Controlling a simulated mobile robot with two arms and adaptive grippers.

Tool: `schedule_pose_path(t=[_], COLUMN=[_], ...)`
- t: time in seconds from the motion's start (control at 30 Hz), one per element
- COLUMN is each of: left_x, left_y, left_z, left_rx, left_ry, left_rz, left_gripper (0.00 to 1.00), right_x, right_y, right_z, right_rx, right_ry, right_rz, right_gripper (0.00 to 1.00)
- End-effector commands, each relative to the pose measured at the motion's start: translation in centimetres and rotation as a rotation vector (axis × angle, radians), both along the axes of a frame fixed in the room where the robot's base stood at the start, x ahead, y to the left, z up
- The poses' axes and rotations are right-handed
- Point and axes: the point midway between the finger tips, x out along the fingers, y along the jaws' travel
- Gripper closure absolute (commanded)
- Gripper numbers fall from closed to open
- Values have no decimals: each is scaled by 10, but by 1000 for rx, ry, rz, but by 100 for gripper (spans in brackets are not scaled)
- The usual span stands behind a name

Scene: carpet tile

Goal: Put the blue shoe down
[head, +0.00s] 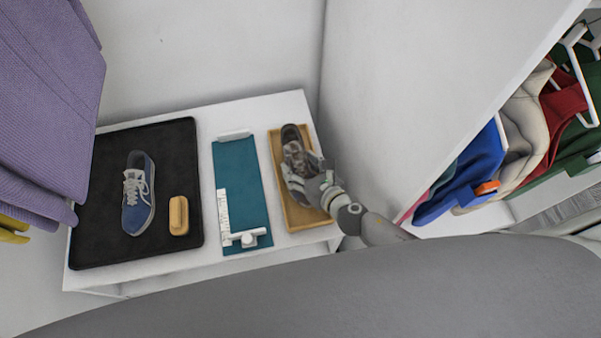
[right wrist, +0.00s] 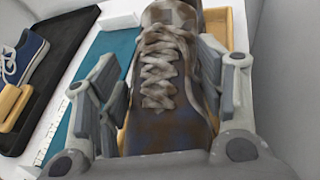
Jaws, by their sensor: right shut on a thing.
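A bluish-grey shoe with brown stains and pale laces (head: 293,158) is over the shallow wooden tray (head: 289,215) at the right end of the white surface. My right gripper (head: 309,180) is around this shoe. In the right wrist view the stained shoe (right wrist: 165,125) sits between the fingers, toe toward the camera. I cannot tell whether its sole touches the tray. A second, cleaner blue shoe with white laces (head: 137,195) lies on the black tray (head: 105,165) at the left, apart from my gripper. My left gripper is not in view.
A wooden-backed brush (head: 179,215) lies beside the clean shoe. A teal mat (head: 240,178) with a white ruler strip (head: 224,215) and a white T-shaped item (head: 248,238) lies between the trays. A white wall stands close right; hanging clothes (head: 470,170) are beyond it, and purple cloth (head: 45,95) hangs left.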

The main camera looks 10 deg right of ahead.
Motion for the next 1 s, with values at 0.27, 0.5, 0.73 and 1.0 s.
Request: schedule_pose_path(t=[0.27, 0.5, 0.73, 1.0], left_x=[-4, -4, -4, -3], left_y=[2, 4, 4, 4], left_z=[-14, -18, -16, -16], left_rx=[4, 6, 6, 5], left_ry=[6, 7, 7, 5], left_rz=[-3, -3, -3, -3], left_gripper=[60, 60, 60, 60], right_x=[-2, -2, -2, -2], right_y=[2, 2, 2, 2], right_z=[-23, -27, -26, -26], right_rx=[4, 2, 2, 2], right_ry=[3, 3, 4, 4], right_rz=[3, 2, 2, 2], right_gripper=[68, 68, 15, 15])
